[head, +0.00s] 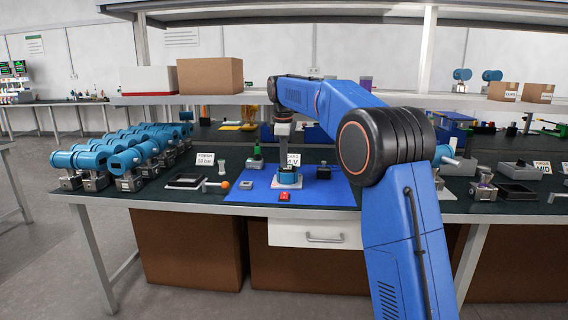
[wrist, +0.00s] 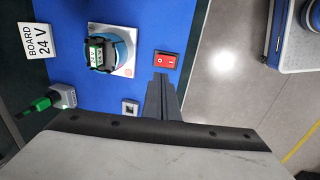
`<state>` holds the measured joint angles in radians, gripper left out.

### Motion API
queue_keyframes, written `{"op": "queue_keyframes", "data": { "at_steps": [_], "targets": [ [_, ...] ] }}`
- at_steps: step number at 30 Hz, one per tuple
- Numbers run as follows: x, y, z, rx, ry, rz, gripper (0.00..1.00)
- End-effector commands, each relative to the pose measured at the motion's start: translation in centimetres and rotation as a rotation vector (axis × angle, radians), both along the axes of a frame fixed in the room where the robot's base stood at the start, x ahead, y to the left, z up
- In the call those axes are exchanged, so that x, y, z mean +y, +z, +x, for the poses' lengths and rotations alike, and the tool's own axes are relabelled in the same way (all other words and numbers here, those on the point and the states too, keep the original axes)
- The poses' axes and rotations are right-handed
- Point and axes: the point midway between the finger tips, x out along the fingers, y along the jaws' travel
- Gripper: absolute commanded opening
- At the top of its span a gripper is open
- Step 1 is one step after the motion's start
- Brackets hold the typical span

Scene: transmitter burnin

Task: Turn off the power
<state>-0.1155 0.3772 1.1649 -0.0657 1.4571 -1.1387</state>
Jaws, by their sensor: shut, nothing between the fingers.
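The red rocker switch (head: 285,197) sits on the blue mat (head: 330,190) near its front edge. In the wrist view the switch (wrist: 165,61) shows white O and I marks; I cannot tell which side is pressed. An open blue transmitter housing (head: 288,178) stands just behind it, with a green terminal block inside (wrist: 97,52). My gripper (wrist: 160,78) is shut and empty, its tips pointing towards the switch and looking apart from it. In the head view my gripper (head: 283,148) is above the mat, above and behind the switch.
A "BOARD 24 V" sign (wrist: 39,40), a green plug piece (wrist: 48,102) and a small grey block (wrist: 130,108) are close by. Several blue transmitters (head: 125,155) stand in rows on the left. A shelf (head: 300,98) spans above the bench. The mat's front right is clear.

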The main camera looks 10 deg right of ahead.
Motion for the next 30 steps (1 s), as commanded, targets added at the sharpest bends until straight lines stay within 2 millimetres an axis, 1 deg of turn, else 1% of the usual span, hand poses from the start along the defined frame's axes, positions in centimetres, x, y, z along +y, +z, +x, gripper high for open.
{"op": "queue_keyframes", "data": {
  "at_steps": [1, 12, 18, 21, 24, 30],
  "targets": [
    [-0.1, -0.9, 0.1, 0.002, 0.000, 0.000, 0.00],
    [-0.4, -7.3, 1.0, 0.002, 0.000, 0.000, 0.00],
    [-0.5, -10.0, 1.5, 0.001, 0.000, -0.001, 0.00],
    [-0.5, -10.8, 1.6, 0.001, 0.000, 0.000, 0.00],
    [-0.6, -11.2, 1.7, 0.000, 0.000, 0.000, 0.00],
    [-0.6, -11.4, 1.7, 0.000, 0.000, 0.000, 0.00]
  ]
}}
